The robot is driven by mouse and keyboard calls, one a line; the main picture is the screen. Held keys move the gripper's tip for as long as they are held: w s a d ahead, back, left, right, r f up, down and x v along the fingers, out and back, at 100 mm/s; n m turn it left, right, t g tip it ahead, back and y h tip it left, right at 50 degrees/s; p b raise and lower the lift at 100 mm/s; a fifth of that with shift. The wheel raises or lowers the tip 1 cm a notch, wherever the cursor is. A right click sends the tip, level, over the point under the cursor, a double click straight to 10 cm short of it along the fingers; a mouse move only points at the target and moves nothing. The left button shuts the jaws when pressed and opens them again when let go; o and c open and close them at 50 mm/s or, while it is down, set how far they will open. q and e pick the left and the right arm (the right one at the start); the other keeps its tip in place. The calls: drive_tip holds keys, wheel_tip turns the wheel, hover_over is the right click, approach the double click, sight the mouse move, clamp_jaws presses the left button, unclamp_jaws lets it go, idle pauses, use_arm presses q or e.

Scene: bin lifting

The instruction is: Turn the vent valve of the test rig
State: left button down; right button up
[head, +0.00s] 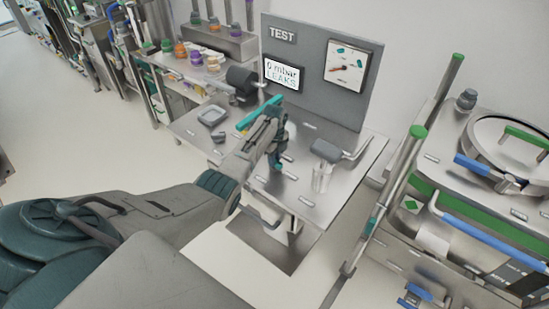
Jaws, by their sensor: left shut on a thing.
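The test rig's grey back panel (308,55) is marked TEST and carries a screen (283,74) reading "0 mbar LEAKS" and a dial (346,65) with a red needle. A bright teal bar, which looks like the vent valve's handle (258,117), lies slanted in front of the panel. My left arm reaches in from the lower left, and my left gripper (272,124) is at this handle, shut on it. The fingers and the valve's body partly hide each other, so the exact contact is unclear. My right gripper is out of view.
The rig's steel table (345,175) holds a small grey tray (212,116) at left and a clear cup (322,178) under a grey fitting (327,151) at right.

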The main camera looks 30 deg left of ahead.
use_arm(q)
drive_tip(key=shift+w+r, duration=0.1)
drive_tip(key=shift+r, duration=0.05)
drive_tip(key=c, duration=1.2)
unclamp_jaws()
drive_tip(key=shift+c, duration=0.2)
wheel_tip(320, 180, up, 11)
drive_tip(key=b, duration=0.3)
drive_tip(key=shift+f, duration=0.2)
